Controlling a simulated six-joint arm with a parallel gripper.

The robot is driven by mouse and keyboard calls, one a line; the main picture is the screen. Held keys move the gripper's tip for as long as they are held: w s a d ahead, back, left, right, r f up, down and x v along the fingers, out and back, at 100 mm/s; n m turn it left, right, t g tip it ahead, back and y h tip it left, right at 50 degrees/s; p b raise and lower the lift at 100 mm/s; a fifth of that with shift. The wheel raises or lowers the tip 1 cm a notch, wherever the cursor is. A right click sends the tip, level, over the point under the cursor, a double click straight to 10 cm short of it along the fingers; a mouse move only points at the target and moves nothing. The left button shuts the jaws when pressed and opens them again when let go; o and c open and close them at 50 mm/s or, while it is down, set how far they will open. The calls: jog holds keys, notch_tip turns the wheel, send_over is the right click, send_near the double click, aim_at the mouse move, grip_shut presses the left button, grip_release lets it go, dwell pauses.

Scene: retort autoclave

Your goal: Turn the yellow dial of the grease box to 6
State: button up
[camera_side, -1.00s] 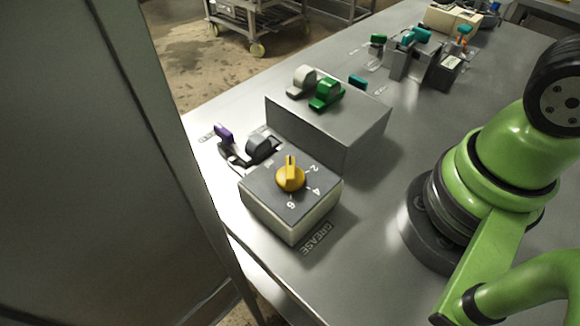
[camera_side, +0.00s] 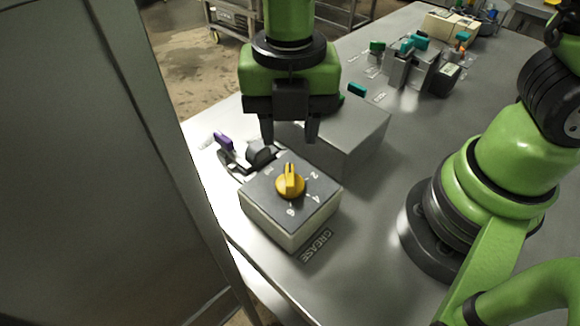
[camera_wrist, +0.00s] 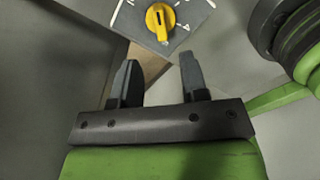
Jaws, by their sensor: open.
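The grease box (camera_side: 262,205) is a pale box with a dark grey top, standing near the table's front left edge. Its yellow dial (camera_side: 290,183) sits on the top, with numbers including 2, 4 and 6 around it. The dial's raised grip points to the back, away from the 6, which is at the front. The dial also shows at the top of the wrist view (camera_wrist: 160,20). My gripper (camera_side: 290,138) is open and empty, its fingers pointing down, above and behind the dial. In the wrist view, my gripper (camera_wrist: 158,72) is apart from the dial.
A larger grey box (camera_side: 352,135) stands right behind the grease box. A purple-handled lever (camera_side: 223,139) and a dark clamp (camera_side: 262,152) lie at its back left. Teal-handled fixtures (camera_side: 412,62) stand farther back. A grey panel (camera_side: 95,170) rises at the left.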

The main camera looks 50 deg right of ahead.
aim_at(290, 175)
notch_tip(290, 175, down, 9)
jog(key=shift+r, duration=0.2)
grip_shut()
